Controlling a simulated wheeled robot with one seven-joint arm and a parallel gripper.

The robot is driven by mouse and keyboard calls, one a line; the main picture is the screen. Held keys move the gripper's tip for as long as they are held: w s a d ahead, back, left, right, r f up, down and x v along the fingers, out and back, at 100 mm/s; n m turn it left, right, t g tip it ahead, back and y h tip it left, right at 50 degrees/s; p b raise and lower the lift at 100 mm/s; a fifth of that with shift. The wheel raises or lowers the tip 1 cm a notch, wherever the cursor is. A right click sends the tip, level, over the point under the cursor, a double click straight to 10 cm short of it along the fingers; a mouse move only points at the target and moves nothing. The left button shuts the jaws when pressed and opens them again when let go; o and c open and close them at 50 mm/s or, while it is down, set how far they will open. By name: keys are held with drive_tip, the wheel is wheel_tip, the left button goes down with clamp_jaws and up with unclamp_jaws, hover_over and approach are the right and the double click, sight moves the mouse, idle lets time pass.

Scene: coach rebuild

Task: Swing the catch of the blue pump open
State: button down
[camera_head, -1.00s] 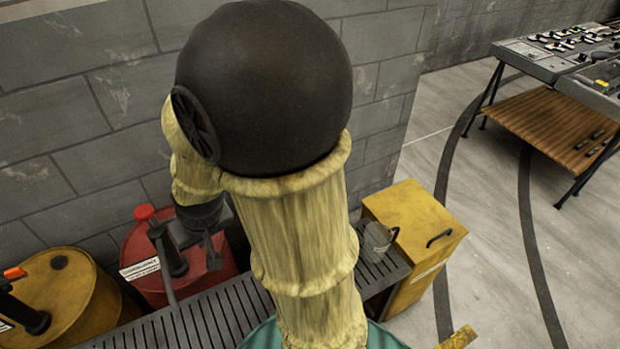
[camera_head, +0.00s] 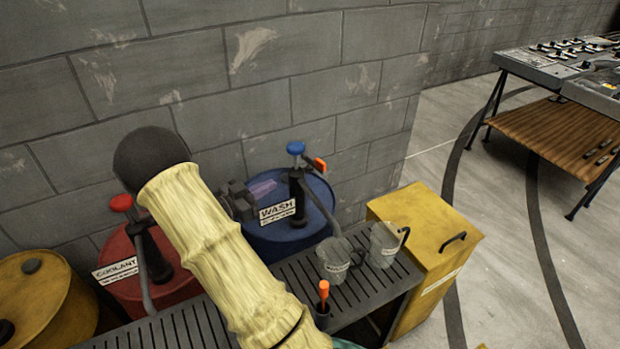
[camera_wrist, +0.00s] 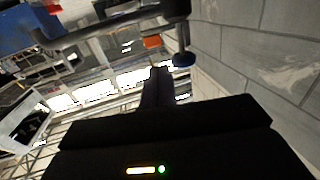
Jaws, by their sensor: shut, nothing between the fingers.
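The blue pump (camera_head: 297,180) stands on a blue drum (camera_head: 285,235) labelled WASH against the wall. It has a blue knob on top, and its orange catch (camera_head: 320,163) sticks out to the right just below the knob. My gripper (camera_head: 250,200) is just left of the pump, over the drum, apart from the catch. In the wrist view, the shut, empty fingers (camera_wrist: 157,80) point towards the pump, which appears upside down with its blue knob (camera_wrist: 184,60). The orange catch (camera_wrist: 152,41) shows beyond the fingertips.
A red drum (camera_head: 180,288) labelled COOLANT with a red-knobbed pump stands left, and a yellow drum (camera_head: 60,295) beyond it. Two jugs (camera_head: 335,262) (camera_head: 383,243) and an orange-handled item (camera_head: 323,290) are on the slatted bench (camera_head: 200,325). A yellow cabinet (camera_head: 425,240) stands right.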

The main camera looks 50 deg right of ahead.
sight(320, 164)
drive_tip(key=shift+s+m+g, duration=0.3)
drive_tip(key=shift+s+g, duration=0.15)
drive_tip(key=shift+g, duration=0.05)
drive_tip(key=d, duration=0.4)
drive_tip(key=s+d+p, duration=0.1)
drive_tip(key=d, duration=0.4)
drive_tip(key=d+p, duration=0.1)
drive_tip(key=d, duration=0.3)
drive_tip(key=shift+s+d, duration=0.3)
drive_tip(key=shift+s, duration=0.1)
drive_tip(key=shift+d+f, duration=0.1)
drive_tip(key=shift+d, duration=0.05)
drive_tip(key=shift+s+d, duration=0.3)
drive_tip(key=shift+d, duration=0.4)
drive_tip(key=shift+a, duration=0.15)
